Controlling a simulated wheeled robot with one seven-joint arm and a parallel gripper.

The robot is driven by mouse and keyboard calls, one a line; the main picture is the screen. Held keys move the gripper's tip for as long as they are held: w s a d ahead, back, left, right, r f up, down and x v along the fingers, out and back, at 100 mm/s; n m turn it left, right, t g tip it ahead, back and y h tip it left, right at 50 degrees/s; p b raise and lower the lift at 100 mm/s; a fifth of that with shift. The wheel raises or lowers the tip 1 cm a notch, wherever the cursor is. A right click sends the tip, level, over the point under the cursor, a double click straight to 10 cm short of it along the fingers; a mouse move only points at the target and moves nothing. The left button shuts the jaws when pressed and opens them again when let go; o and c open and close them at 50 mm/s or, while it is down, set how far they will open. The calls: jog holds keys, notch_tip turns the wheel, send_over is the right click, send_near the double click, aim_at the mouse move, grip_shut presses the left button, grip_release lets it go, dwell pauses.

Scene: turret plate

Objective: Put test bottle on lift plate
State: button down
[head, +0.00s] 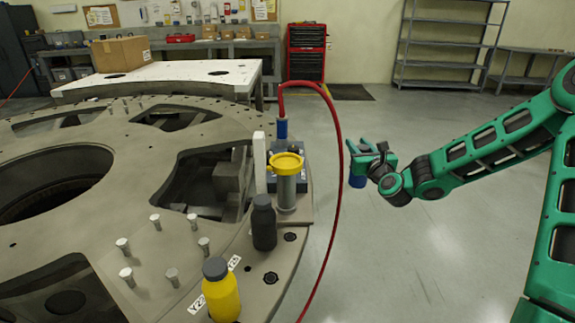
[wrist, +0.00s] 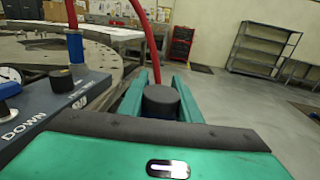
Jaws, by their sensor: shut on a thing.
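My gripper (head: 366,158) is shut on a blue bottle (head: 357,181) and holds it in the air over the floor, to the right of the turret plate. In the wrist view the bottle's dark cap (wrist: 160,96) shows between the two green fingers, with a little blue below it. The yellow round lift plate (head: 287,163) sits on a grey cylinder near the right edge of the turret plate. It looks empty and is to the left of my gripper, apart from it.
A dark bottle (head: 263,223) and a yellow bottle (head: 220,290) stand on the turret plate (head: 90,220). A red hose (head: 336,190) arcs between the lift and my gripper. A control box (wrist: 50,95) with a gauge and knobs stands behind the lift. Several metal pegs stand nearby.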

jog(key=s+a+r+n+g+y, duration=0.2)
jog(key=s+a+r+n+y, duration=0.15)
jog(key=a+r, duration=0.4)
jog(key=s+a+r+n+g+y, duration=0.2)
jog(key=s+a+r+y, duration=0.15)
jog(key=a+r, duration=0.4)
jog(key=s+a+r+n+g+y, duration=0.25)
jog(key=a+r+y, duration=0.25)
jog(key=a+r, duration=0.25)
jog(key=s+a+r+n+g+y, duration=0.2)
jog(key=s+a+r+n+g, duration=0.15)
jog(key=s+a, duration=0.2)
notch_tip(320, 180, down, 9)
jog(key=t, duration=0.1)
jog(key=shift+s+d+m, duration=0.25)
jog(key=shift+m, duration=0.1)
jog(key=c, duration=1.3)
grip_release()
jog(key=shift+f, duration=0.15)
jog(key=v, duration=1.2)
jog(key=shift+r, duration=0.35)
